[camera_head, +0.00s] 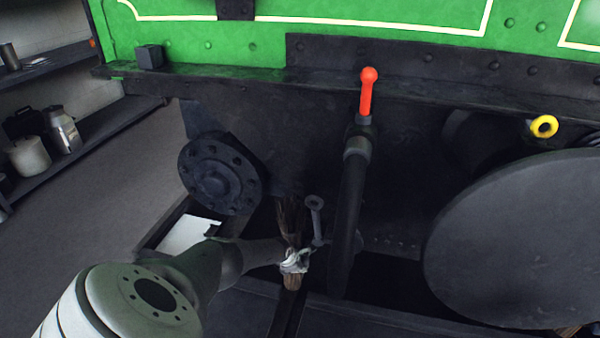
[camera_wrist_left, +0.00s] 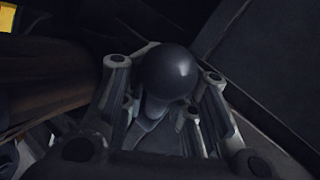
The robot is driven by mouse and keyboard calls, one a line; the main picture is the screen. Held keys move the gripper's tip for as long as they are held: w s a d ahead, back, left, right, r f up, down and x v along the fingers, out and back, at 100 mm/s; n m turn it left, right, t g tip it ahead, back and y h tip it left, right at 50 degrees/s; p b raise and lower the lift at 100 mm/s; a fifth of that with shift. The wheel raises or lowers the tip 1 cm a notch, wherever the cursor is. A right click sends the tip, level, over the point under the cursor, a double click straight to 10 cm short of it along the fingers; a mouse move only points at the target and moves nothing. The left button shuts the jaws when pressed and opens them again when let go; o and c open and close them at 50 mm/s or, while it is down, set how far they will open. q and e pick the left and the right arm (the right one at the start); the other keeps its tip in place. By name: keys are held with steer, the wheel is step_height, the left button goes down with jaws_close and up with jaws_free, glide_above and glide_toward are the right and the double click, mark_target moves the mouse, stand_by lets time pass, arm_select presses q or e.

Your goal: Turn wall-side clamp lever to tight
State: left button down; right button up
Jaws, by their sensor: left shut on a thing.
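My left arm comes in from the lower left of the head view. Its gripper (camera_head: 296,260) is low in front of the dark underframe, beside a brown post (camera_head: 290,215). In the left wrist view a dark round knob (camera_wrist_left: 168,72) on a grey stem sits between the fingers of my left gripper (camera_wrist_left: 160,110), which are shut on it. In the head view a small grey lever (camera_head: 315,203) with a round end stands upright just right of the gripper. I cannot tell whether it is the held one. The held knob is hidden there. My right gripper is not in view.
A dark vertical pipe (camera_head: 348,205) with a red lever (camera_head: 367,92) stands close to the gripper's right. A bolted round flange (camera_head: 220,172) is above left, a large round disc (camera_head: 520,240) at right. A yellow ring (camera_head: 544,126) sits above the disc.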

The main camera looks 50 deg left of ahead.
arm_select(q)
steer(key=shift+w+d+r, duration=0.25)
steer(key=shift+w+d, duration=0.05)
steer(key=shift+w, duration=0.2)
steer(key=shift+s+d+f, duration=0.1)
steer(key=shift+d, duration=0.1)
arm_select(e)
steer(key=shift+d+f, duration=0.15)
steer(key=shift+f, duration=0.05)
arm_select(q)
steer(key=c, duration=1.5)
jaws_free()
steer(key=shift+c, duration=0.2)
steer(key=shift+o, duration=1)
steer(key=shift+d+r, duration=0.1)
steer(key=shift+r, duration=0.1)
steer(key=shift+d+f, duration=0.1)
steer(key=shift+f, duration=0.05)
steer(key=shift+s, duration=0.85)
steer(key=shift+f, duration=0.1)
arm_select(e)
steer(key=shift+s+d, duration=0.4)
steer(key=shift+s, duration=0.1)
